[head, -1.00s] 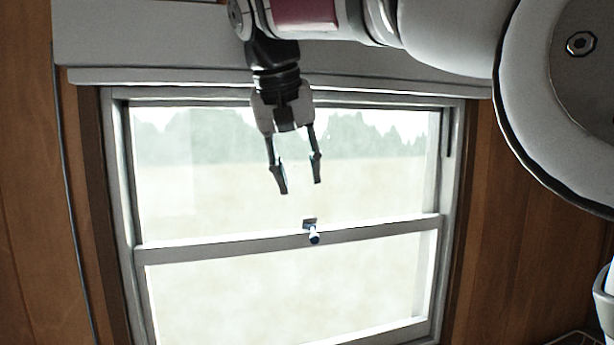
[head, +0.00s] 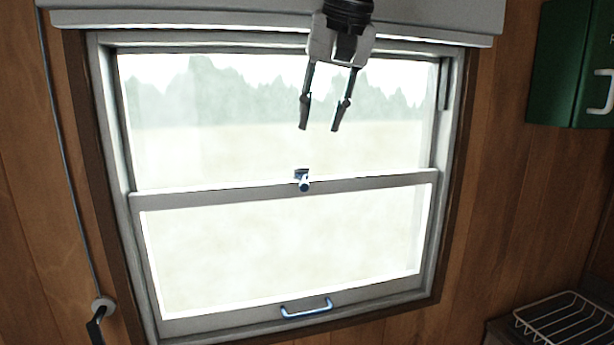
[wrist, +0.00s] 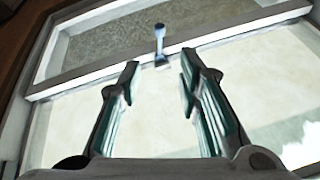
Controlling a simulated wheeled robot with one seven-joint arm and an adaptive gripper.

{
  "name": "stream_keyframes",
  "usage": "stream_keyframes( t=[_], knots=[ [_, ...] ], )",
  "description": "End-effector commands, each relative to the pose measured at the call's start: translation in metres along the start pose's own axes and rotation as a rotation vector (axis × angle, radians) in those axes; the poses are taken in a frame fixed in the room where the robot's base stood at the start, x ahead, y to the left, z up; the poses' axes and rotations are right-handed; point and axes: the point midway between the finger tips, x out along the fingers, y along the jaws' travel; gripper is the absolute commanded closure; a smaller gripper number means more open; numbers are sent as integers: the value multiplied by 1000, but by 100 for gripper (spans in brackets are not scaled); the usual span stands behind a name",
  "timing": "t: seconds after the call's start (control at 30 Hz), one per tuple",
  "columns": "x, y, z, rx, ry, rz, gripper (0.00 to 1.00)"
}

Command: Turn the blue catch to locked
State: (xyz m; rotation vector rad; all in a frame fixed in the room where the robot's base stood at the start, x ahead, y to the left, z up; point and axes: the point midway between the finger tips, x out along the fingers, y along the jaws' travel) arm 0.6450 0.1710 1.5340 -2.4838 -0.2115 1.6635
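The blue catch (head: 302,180) sits at the middle of the window's meeting rail (head: 230,193). Its lever points out from the rail, toward me and slightly down in the head view. In the wrist view the catch (wrist: 160,42) stands beyond my fingertips, near the picture's middle. My gripper (head: 319,129) is open and empty, in front of the upper pane. It hangs above the catch and apart from it, its fingers pointing down. The open fingers also show in the wrist view (wrist: 158,72), with nothing between them.
The window's lower sash has a blue pull handle (head: 307,308) at its bottom. A green cabinet (head: 567,65) hangs at right, above a wire rack (head: 565,318). The space before the panes is clear.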

Motion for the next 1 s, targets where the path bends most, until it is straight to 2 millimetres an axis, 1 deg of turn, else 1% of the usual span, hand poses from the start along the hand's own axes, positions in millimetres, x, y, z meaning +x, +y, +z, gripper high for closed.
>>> stream_keyframes(
  t=[0.17, 0.4, 0.6, 0.7, 0.8, 1.0],
  knots=[
    [30, 0, 2, 0, -7, 3, 68],
    [77, 1, 3, -1, -7, 4, 68],
    [109, 0, 2, -1, -4, 2, 68],
    [119, 0, 2, -1, -4, 3, 68],
    [125, 0, 2, -1, -3, 3, 68],
    [128, 0, 1, -1, -1, 3, 68]
  ],
)
